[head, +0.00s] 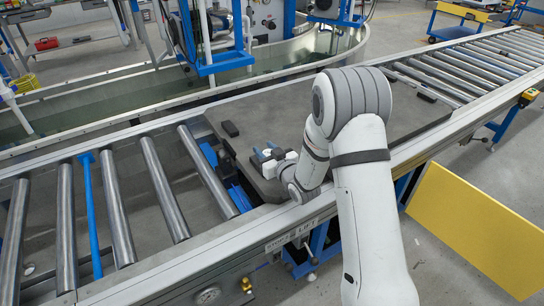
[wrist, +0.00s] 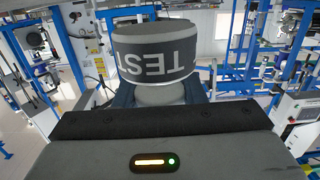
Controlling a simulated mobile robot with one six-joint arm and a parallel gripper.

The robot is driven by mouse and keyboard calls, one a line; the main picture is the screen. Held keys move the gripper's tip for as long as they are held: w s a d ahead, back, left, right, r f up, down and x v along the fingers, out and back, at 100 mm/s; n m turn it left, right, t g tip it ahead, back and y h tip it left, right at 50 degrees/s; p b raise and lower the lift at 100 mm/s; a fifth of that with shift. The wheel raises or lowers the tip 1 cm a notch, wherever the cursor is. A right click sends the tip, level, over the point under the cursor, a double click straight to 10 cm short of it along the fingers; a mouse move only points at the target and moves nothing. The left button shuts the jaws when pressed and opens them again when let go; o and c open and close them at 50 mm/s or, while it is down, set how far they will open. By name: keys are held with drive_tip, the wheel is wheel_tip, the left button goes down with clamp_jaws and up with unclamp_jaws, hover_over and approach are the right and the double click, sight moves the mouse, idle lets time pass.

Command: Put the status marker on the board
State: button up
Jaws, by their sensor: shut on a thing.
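My gripper (head: 265,154) is low over the near left part of a dark grey flat board (head: 350,115) on the roller conveyor, in the head view. In the wrist view my gripper (wrist: 160,98) is shut on the status marker (wrist: 155,52), a dark grey round piece with a pale lower part and the word TEST upside down. Dark blue fingers show at both sides of its lower part. In the head view the marker is small and partly hidden by the gripper. I cannot tell whether it touches the board.
Small black blocks sit on the board, one at left (head: 229,129) and one at right (head: 426,95). Bare rollers (head: 115,205) lie to the left. A long water tank (head: 110,95) runs behind the conveyor. A yellow panel (head: 478,230) stands at front right.

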wheel_tip(320, 180, down, 2)
drive_tip(key=shift+r, duration=0.1)
drive_tip(key=shift+f+b, duration=0.4)
drive_tip(key=shift+b, duration=0.15)
drive_tip(key=shift+f+b, duration=0.25)
drive_tip(key=shift+b, duration=0.1)
drive_tip(key=o, duration=1)
drive_tip(key=shift+r, duration=0.15)
